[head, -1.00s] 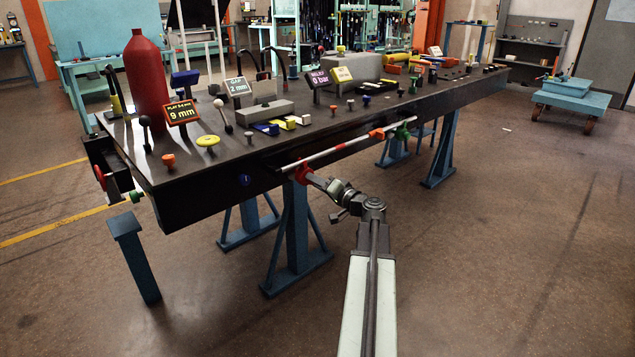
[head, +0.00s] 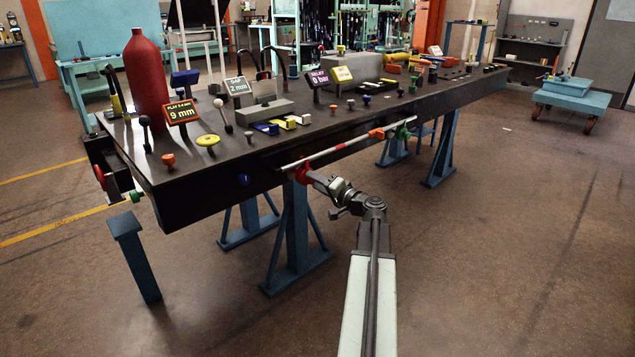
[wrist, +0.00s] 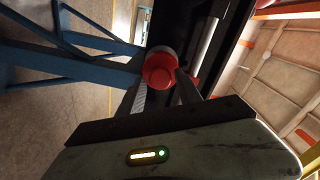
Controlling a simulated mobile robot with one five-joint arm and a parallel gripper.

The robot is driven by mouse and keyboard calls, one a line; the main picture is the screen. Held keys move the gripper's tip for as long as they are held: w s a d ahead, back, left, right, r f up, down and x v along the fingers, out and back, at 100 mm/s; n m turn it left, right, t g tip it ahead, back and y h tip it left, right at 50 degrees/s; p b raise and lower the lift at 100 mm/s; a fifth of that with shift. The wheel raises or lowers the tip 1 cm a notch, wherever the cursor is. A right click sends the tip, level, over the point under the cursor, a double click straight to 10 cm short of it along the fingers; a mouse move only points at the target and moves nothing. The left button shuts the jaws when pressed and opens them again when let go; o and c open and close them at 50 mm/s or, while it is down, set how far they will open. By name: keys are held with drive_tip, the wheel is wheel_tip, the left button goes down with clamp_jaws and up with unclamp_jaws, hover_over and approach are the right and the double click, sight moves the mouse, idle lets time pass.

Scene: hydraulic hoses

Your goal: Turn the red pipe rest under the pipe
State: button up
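The red pipe rest (head: 303,173) is at the front edge of the bench, under the near end of a light grey pipe (head: 335,148). In the wrist view the rest shows as a round red knob (wrist: 160,70). My gripper (wrist: 161,82) has one finger on each side of this knob, and both fingers appear to touch it. In the head view my gripper (head: 313,178) reaches the rest from the front right. The fingertips are partly hidden behind the knob. An orange piece (head: 377,133) and a green piece (head: 402,131) sit farther along the pipe.
The dark bench (head: 225,172) carries a red bottle (head: 146,80), display signs and several small knobs. A blue trestle leg (head: 297,235) stands below the rest and also shows in the wrist view (wrist: 75,60). The floor to the right is open.

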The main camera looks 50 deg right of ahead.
drive_tip(key=shift+o, duration=0.2)
drive_tip(key=s, duration=0.7)
drive_tip(key=shift+s+a, duration=0.35)
drive_tip(key=shift+s, duration=0.05)
drive_tip(key=shift+r, duration=0.1)
